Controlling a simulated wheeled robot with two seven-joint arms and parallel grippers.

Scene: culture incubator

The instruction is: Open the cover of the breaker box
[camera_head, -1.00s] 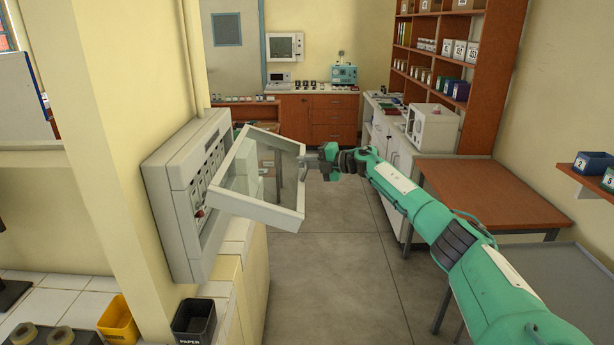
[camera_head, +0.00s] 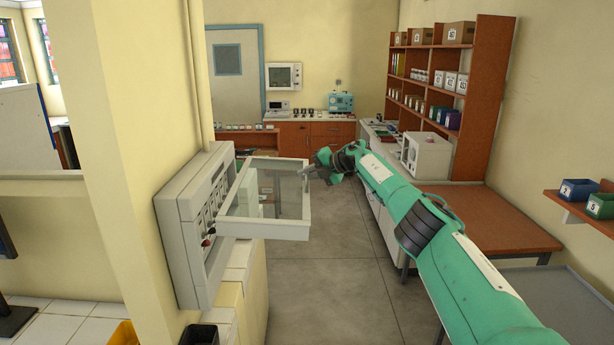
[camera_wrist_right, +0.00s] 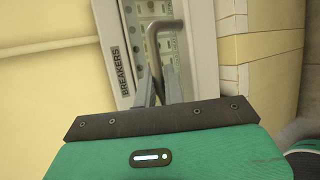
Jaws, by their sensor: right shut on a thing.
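The grey breaker box (camera_head: 178,232) is mounted on the cream wall at the left. Its cover (camera_head: 262,231), a pale frame with a clear pane, stands swung out from the box, and the row of breakers inside shows. My right gripper (camera_head: 310,170) is at the cover's free edge, on the side away from the box. In the right wrist view, its fingers (camera_wrist_right: 160,88) are closed around a grey bar handle (camera_wrist_right: 152,48), with the "BREAKERS" label (camera_wrist_right: 126,70) behind. My left gripper is not in view.
A cream wall corner (camera_head: 130,130) stands left of the box. A tiled ledge (camera_head: 238,285) lies below it, with a black bin (camera_head: 200,335) and a yellow bin (camera_head: 124,334). A brown table (camera_head: 480,220) is at the right. The floor (camera_head: 330,275) between is clear.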

